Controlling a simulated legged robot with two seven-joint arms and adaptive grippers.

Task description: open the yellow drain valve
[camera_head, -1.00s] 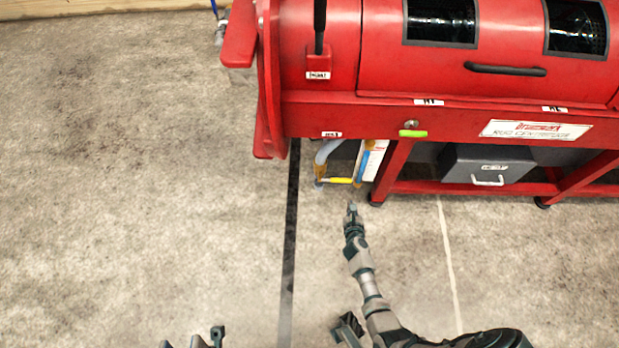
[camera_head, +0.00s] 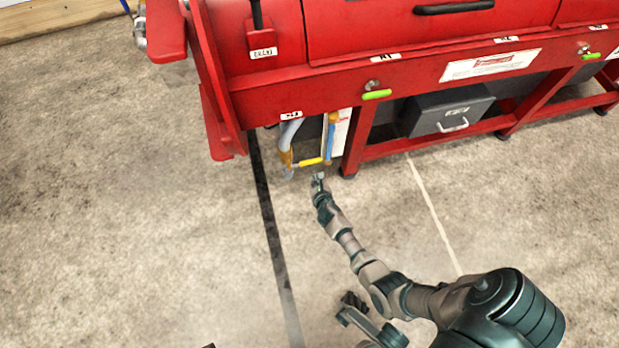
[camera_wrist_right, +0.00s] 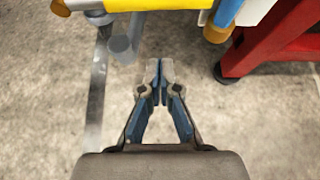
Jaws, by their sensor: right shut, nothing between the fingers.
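The yellow drain valve handle (camera_head: 309,162) sits low under the left end of the red machine, between a grey pipe with an orange-brown fitting and a blue pipe. In the right wrist view the yellow handle (camera_wrist_right: 165,4) crosses the top edge, beyond my fingertips. My right gripper (camera_head: 318,178) is just below and in front of the handle in the head view, apart from it. In the right wrist view my right gripper (camera_wrist_right: 154,68) has its fingertips together, with nothing between them. My left gripper cannot be made out; only a small dark piece shows at the bottom edge.
The red machine (camera_head: 420,85) fills the top, with a lime-green handle (camera_head: 377,95) on its front rail. A red leg (camera_head: 358,140) stands right of the valve. A grey box (camera_head: 447,108) is under the frame. The concrete floor (camera_head: 130,240) is open at left.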

